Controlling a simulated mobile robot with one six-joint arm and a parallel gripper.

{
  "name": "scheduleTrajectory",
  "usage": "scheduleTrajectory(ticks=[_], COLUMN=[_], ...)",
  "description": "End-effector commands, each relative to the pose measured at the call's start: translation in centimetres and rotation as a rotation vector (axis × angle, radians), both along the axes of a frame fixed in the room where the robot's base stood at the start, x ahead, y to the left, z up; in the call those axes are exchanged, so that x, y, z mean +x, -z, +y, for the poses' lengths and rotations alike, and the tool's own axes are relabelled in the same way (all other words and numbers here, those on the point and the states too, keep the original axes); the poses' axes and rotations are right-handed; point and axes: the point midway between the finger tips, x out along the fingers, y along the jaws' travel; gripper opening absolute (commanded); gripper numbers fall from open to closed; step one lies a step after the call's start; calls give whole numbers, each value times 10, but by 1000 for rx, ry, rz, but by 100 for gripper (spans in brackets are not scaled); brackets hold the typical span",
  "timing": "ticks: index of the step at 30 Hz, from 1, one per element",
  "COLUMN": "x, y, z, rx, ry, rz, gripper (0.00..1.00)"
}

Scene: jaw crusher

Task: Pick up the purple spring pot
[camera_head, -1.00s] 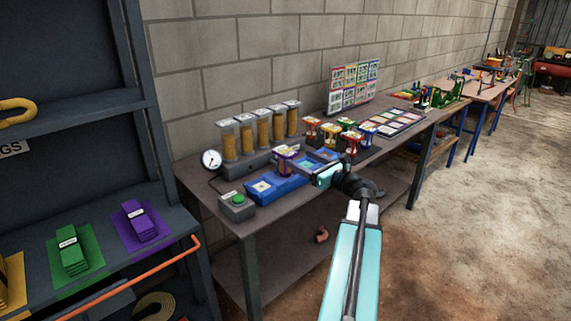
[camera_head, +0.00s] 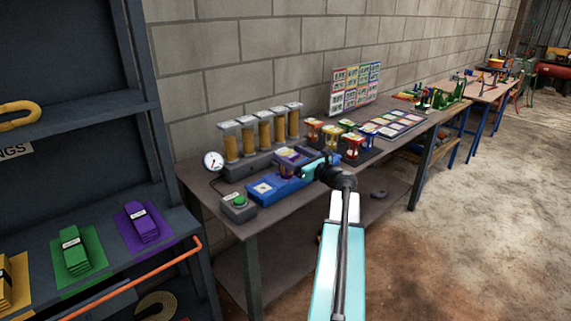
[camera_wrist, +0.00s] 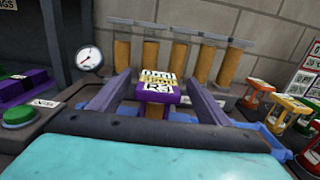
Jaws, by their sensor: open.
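The purple spring pot (camera_wrist: 156,94) stands upright in the middle of the wrist view, with a white printed label on top and a yellowish part. It also shows in the head view (camera_head: 285,155), partly hidden by my gripper, near the blue tray on the bench. My gripper (camera_wrist: 156,80) is open, with one finger to the left and one to the right of the pot. The pot appears centred between the fingers, with gaps at both sides. The pot's lower part is hidden by my gripper body in the wrist view.
A row of yellow-filled clear tubes (camera_head: 262,130) stands behind the pot, with a round gauge (camera_head: 212,161) at its left. A green button box (camera_head: 239,207) sits at the bench's front left. Red, green and orange pots (camera_head: 353,148) stand to the right.

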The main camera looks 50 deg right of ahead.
Motion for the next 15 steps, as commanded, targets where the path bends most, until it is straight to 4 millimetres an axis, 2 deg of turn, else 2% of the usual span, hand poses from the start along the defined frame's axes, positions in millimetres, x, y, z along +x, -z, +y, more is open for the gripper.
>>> scheduleTrajectory(ticks=[3,15], x=[7,9], y=[0,0], z=[-1,-1], rx=[0,0], ry=[1,2], rz=[0,0], gripper=[70,70])
